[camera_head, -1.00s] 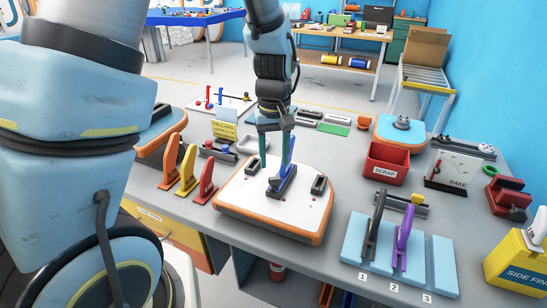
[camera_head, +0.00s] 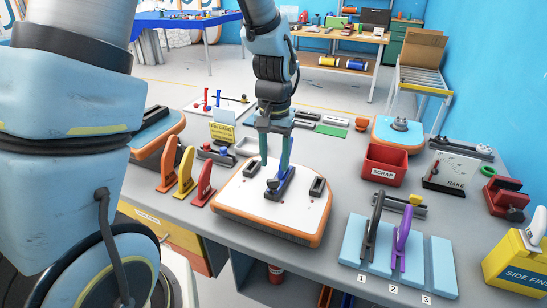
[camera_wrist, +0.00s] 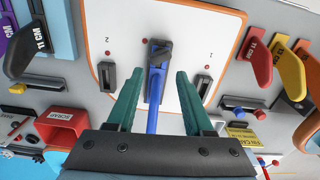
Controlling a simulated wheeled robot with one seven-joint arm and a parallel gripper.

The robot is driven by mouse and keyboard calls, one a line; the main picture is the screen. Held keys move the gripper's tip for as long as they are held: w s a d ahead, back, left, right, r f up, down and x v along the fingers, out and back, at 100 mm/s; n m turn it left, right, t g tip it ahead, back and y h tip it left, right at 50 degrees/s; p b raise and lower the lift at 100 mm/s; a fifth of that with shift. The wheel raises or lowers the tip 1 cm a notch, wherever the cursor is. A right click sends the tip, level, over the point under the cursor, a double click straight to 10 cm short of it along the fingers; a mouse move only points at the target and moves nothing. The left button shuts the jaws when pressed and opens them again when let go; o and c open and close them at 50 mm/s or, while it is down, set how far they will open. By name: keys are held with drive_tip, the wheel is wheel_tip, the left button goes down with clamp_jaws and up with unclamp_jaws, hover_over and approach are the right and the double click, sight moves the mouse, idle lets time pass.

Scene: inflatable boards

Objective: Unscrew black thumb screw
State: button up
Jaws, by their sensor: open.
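A white board with an orange edge (camera_head: 250,205) lies on the grey bench; it fills the middle of the wrist view (camera_wrist: 125,22). A blue fin (camera_wrist: 154,100) stands in the board's centre slot, also visible in the head view (camera_head: 284,184). The black thumb screw appears to be the small dark piece (camera_wrist: 160,47) at the fin's far end in the wrist view; its shape is unclear. My gripper (camera_head: 275,166) is open above the board. In the wrist view its green fingers (camera_wrist: 156,78) are either side of the fin, apart from it.
Black side blocks (camera_head: 318,187) flank the fin. Orange, yellow and red fins (camera_head: 185,173) stand left. A red SCRAP bin (camera_head: 385,164) is right, with a light-blue numbered rack (camera_head: 440,265) holding black and purple fins in front of it.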

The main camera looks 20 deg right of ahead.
drive_tip(key=shift+m, duration=0.7)
drive_tip(key=m, duration=0.2)
drive_tip(key=m+p, duration=0.1)
drive_tip(key=m, duration=0.1)
drive_tip(key=shift+s+d, duration=0.15)
drive_tip(key=shift+r+m+p, duration=0.1)
drive_tip(key=shift+m+p, duration=0.5)
drive_tip(key=shift+m, duration=0.5)
drive_tip(key=shift+s+m, duration=0.15)
drive_tip(key=shift+m, duration=0.75)
drive_tip(key=m, duration=0.3)
drive_tip(key=shift+s+p, duration=0.1)
drive_tip(key=shift+p, duration=0.25)
